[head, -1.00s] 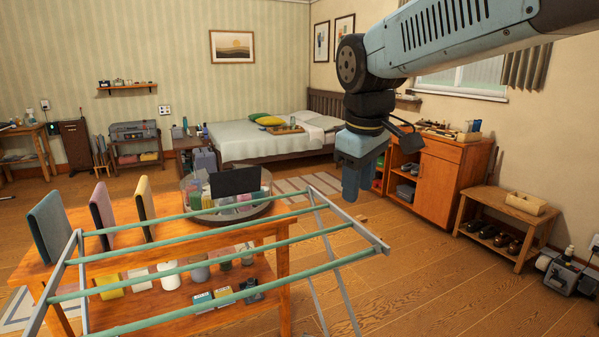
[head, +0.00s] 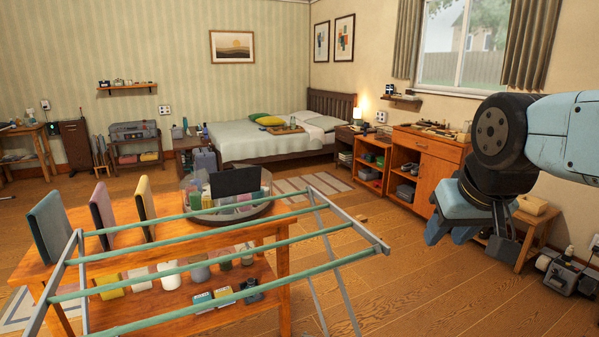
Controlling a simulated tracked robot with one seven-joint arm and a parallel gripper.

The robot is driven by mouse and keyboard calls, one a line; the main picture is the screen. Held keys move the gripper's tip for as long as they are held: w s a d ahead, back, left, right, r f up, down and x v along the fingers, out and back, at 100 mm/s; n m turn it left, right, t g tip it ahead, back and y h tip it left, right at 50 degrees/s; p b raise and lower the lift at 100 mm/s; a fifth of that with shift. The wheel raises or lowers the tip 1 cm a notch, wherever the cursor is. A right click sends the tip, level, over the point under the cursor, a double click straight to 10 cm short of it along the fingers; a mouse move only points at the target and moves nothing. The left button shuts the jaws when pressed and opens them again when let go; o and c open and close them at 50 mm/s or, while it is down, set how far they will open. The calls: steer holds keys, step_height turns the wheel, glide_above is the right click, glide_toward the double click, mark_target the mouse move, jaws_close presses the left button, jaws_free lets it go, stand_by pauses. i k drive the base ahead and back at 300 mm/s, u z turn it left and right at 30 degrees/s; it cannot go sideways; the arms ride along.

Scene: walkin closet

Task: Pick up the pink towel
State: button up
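The pink towel (head: 102,214) is a dusty-pink folded slab standing upright on the wooden table at the left. It stands between a dark green-grey towel (head: 50,226) and a yellow towel (head: 144,205), apart from both. The rails of a drying rack pass in front of its lower part. My gripper (head: 449,238) hangs at the right of the head view, far from the towel, over the floor before the cabinet and bench. Its blue fingers point down, and nothing shows held in them. The gap between the fingers is not clear from this angle.
A drying rack (head: 335,264) with green rails stands in front of the wooden table (head: 160,245). A round clear organizer (head: 210,216) with a dark panel is on the table. Jars and boxes fill the shelf below. Open floor (head: 400,280) lies between table and cabinet.

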mark_target(100, 206)
steer(key=z, duration=1.7)
steer(key=i, duration=0.1)
steer(key=u, duration=3.1)
steer(key=k, duration=0.5)
steer(key=u, duration=0.15)
steer(key=i, duration=0.5)
steer(key=u, duration=0.6)
